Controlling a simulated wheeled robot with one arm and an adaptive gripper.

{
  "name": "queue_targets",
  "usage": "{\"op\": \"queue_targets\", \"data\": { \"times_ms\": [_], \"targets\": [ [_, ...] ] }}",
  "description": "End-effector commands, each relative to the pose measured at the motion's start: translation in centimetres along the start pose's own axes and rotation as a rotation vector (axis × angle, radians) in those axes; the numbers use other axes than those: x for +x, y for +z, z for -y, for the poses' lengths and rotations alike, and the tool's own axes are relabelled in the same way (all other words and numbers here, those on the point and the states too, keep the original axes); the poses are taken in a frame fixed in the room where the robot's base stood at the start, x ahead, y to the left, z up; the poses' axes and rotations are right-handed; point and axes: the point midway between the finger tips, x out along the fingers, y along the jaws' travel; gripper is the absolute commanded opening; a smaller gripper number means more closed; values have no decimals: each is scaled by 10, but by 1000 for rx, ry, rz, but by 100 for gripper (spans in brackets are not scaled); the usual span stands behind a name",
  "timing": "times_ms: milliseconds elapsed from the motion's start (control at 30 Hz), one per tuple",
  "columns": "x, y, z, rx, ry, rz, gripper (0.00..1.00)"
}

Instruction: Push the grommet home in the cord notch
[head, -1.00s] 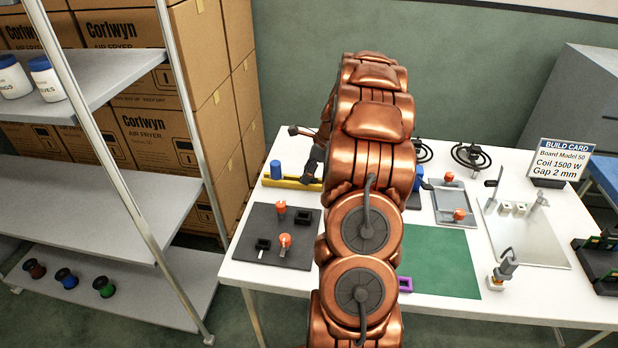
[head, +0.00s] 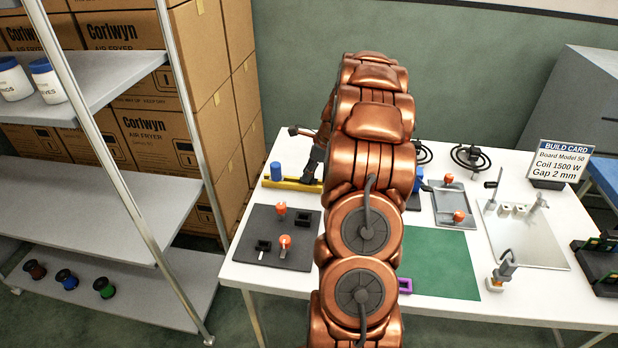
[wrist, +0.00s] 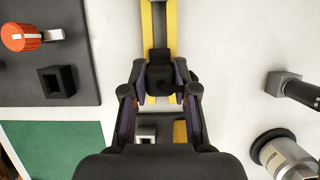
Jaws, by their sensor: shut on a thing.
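My gripper (wrist: 160,92) is shut on a small black block, which looks like the grommet (wrist: 160,76), in the wrist view. The block sits between the fingertips at the near end of a slot in a yellow fixture (wrist: 146,22). How deep it sits cannot be told. A dark cord-like piece shows at the block's right side. In the head view my gripper (head: 311,172) is low at the right end of the yellow fixture (head: 284,184), and my copper arm hides part of the bench there. The grommet cannot be made out in that view.
A blue cylinder (head: 276,171) stands at the fixture's left end. A dark mat (head: 250,222) with orange knobs and black blocks lies in front. A green mat (head: 445,262), a grey tray (head: 440,190) and a purple piece (head: 405,285) are to the right.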

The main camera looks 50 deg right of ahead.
Motion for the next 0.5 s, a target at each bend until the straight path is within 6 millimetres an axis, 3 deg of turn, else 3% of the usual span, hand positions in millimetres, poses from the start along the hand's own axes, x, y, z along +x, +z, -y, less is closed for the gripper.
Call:
{"op": "queue_targets", "data": {
  "times_ms": [500],
  "targets": [
    [-25,10,0,-1,-1,0,0]
  ]
}}
